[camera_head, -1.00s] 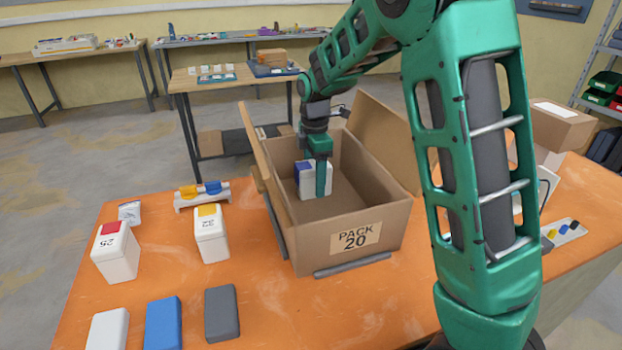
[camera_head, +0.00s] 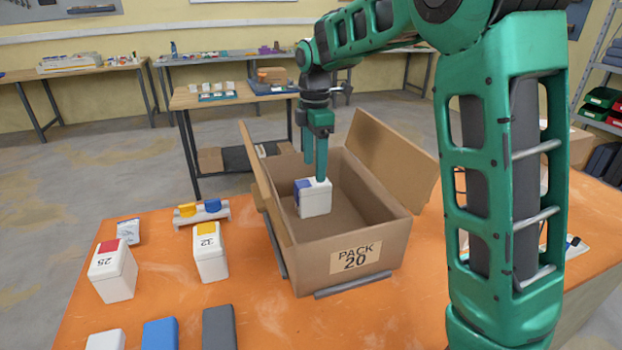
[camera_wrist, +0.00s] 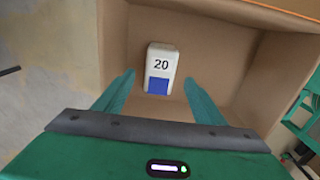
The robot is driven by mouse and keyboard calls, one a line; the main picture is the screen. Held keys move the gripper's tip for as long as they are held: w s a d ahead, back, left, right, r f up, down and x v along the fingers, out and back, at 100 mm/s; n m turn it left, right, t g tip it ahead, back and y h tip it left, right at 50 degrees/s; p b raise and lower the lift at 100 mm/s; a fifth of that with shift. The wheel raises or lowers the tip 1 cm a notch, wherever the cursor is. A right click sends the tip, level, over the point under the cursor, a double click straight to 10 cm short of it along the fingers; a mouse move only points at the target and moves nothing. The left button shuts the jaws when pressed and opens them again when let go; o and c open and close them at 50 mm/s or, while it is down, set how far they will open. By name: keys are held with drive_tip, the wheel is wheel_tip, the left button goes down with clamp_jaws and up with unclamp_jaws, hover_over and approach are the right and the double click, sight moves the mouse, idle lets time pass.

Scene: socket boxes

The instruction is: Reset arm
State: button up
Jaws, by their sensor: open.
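My gripper (camera_head: 314,160) is open and empty above the open cardboard box (camera_head: 375,250) marked PACK 20. A white block with a blue patch (camera_head: 316,203) stands inside the box near its left wall, below my fingertips. In the wrist view the block (camera_wrist: 161,58) shows the number 20 and lies beyond and between the two spread fingers (camera_wrist: 160,95), apart from them. My green arm reaches in from the right.
White blocks numbered 25 with a red patch (camera_head: 113,272) and 32 with a yellow patch (camera_head: 210,252) stand on the orange table (camera_head: 190,295) left of the box. A small rack (camera_head: 202,213) holds yellow and blue pieces. The box flaps (camera_head: 390,158) stand up beside my gripper.

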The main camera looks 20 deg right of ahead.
drive_tip(key=shift+r, duration=0.8)
